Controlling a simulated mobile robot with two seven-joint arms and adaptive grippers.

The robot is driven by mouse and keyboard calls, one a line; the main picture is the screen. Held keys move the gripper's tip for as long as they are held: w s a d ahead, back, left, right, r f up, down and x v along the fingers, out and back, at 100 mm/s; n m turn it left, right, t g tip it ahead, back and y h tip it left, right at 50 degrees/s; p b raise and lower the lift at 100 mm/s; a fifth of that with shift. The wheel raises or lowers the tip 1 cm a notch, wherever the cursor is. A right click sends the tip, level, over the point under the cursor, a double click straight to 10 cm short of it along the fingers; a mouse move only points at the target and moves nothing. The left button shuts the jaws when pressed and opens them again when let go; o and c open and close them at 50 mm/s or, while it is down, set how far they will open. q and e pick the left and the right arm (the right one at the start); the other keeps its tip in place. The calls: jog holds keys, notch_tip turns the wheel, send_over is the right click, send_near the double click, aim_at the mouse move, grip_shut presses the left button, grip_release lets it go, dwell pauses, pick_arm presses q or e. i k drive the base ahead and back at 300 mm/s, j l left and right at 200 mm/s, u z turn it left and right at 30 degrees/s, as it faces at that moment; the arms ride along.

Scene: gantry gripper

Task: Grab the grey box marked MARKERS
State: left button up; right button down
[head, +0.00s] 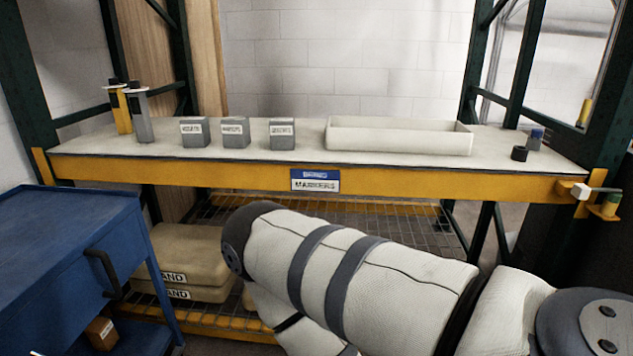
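Three small grey boxes with white labels stand in a row on the shelf top: a left box (195,133), a middle box (235,133) and a right box (282,135). Their print is small and blurred; the middle label looks most like MARKERS, but I cannot be sure. A sign (315,181) reading MARKERS is fixed to the shelf's yellow front beam. One of my arms, in white padding with dark bands, crosses the lower right in front of the shelf. Neither gripper is in view.
A long cream tray (400,141) stands right of the boxes on the shelf (300,160). Two tall dark-capped items (140,115) stand at the left end; small dark cylinders (519,153) stand at the right. A blue cabinet (60,255) fills the lower left. Sand bags (190,255) lie below.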

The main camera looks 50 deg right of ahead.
aim_at(235, 131)
jog(key=z, duration=1.6)
